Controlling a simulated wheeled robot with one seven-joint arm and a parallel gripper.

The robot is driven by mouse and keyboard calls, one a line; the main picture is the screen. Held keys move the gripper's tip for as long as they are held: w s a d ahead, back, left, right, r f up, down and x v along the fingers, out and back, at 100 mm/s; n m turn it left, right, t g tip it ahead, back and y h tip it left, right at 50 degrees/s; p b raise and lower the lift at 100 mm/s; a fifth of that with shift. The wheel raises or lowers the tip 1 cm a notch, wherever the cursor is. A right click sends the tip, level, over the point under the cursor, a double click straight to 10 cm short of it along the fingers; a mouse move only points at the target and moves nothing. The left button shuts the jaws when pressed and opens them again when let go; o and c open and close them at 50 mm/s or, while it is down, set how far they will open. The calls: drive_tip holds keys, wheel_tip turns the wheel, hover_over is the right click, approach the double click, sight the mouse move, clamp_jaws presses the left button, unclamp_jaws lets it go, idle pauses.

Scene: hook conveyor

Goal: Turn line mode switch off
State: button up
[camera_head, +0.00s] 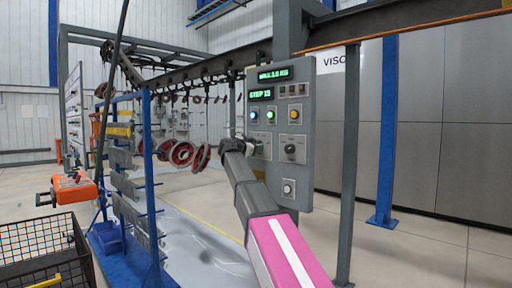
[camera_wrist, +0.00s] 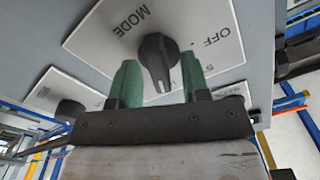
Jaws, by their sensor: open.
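The line mode switch is a black rotary knob (camera_wrist: 158,60) on a white plate (camera_wrist: 100,42) marked MODE and OFF, with other lettering partly hidden. Its narrow end points toward the bottom of the wrist view, away from the OFF mark. My gripper (camera_wrist: 159,64) is open, with one green finger on each side of the knob. Gaps show between fingers and knob. In the camera_head view my gripper (camera_head: 238,147) is at the left side of the grey control panel (camera_head: 311,190), and my wrist hides the switch.
Other knobs (camera_head: 290,149) (camera_head: 288,188) and lit buttons (camera_head: 270,115) are close by on the panel. Its display (camera_head: 261,94) reads STEP 15. Red wheels (camera_head: 182,154) hang from the conveyor to the left. A grey post (camera_head: 349,170) stands right of the panel.

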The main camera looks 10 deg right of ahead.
clamp_jaws()
drive_tip(key=n, duration=1.9)
drive_tip(key=shift+w+a+f+n, duration=0.2)
drive_tip(key=shift+w+a+n, duration=0.1)
drive_tip(key=shift+n, duration=0.1)
idle(0.5)
